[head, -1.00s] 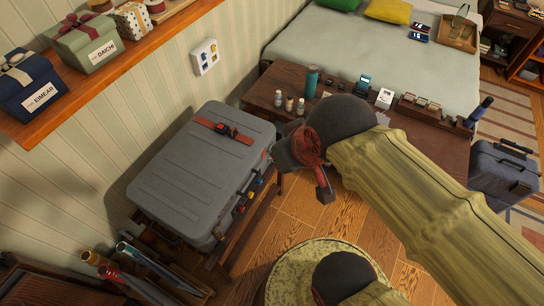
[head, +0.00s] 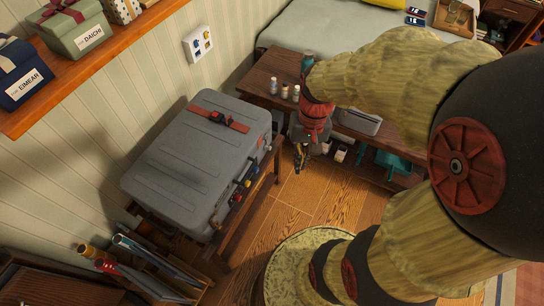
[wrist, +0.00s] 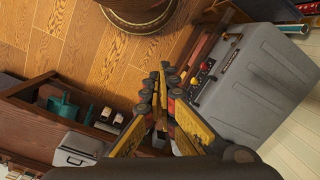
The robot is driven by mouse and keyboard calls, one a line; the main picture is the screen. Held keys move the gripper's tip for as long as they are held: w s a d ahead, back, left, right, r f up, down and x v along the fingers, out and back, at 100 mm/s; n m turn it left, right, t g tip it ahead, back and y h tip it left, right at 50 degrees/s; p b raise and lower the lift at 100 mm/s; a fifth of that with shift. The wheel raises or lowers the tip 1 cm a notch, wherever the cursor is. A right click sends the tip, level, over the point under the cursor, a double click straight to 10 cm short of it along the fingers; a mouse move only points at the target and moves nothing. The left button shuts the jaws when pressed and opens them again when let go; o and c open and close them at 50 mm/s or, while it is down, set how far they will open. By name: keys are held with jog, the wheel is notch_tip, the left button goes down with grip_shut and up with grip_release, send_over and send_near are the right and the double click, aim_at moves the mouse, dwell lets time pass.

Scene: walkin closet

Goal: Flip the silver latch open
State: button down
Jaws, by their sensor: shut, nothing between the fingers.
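A grey hard-shell suitcase (head: 195,150) lies on a wooden stand, its lid shut. It also shows in the wrist view (wrist: 265,80) at the right. Several small latches and fittings, some red, yellow, blue and dark, line its front edge. The silver latch cannot be told apart surely at this size. My gripper (head: 299,167) is shut and empty, pointing down over the floor to the right of the suitcase, apart from it. In the wrist view my gripper's fingertips (wrist: 164,72) are together, left of the suitcase's latch edge.
A dark wooden table (head: 262,84) with small bottles stands behind my gripper. A red strap (head: 220,118) lies across the suitcase lid. Bare wood floor (head: 285,212) lies between the suitcase and my arm. Rolled tubes (head: 150,262) stand at lower left.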

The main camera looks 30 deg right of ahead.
jog(key=w+f+m+t+y+b, duration=0.1)
jog(key=w+f+m+t+y, duration=0.25)
jog(key=f+m, duration=0.8)
jog(key=w+f+m+t+y+b, duration=0.1)
jog(key=w+f+m+t+y, duration=0.3)
jog(key=f+m, duration=0.75)
jog(key=f+m+t+y+b, duration=0.15)
jog(key=f+m+y, duration=0.5)
jog(key=f, duration=0.85)
jog(key=w+d+f+m+t+h, duration=0.1)
jog(key=w+d+m+t+h, duration=0.4)
jog(key=w+d+m, duration=0.4)
jog(key=shift+w+m+t+h, duration=0.15)
jog(key=shift+m+t+h, duration=0.45)
jog(key=shift+m, duration=2.25)
jog(key=shift+y, duration=0.3)
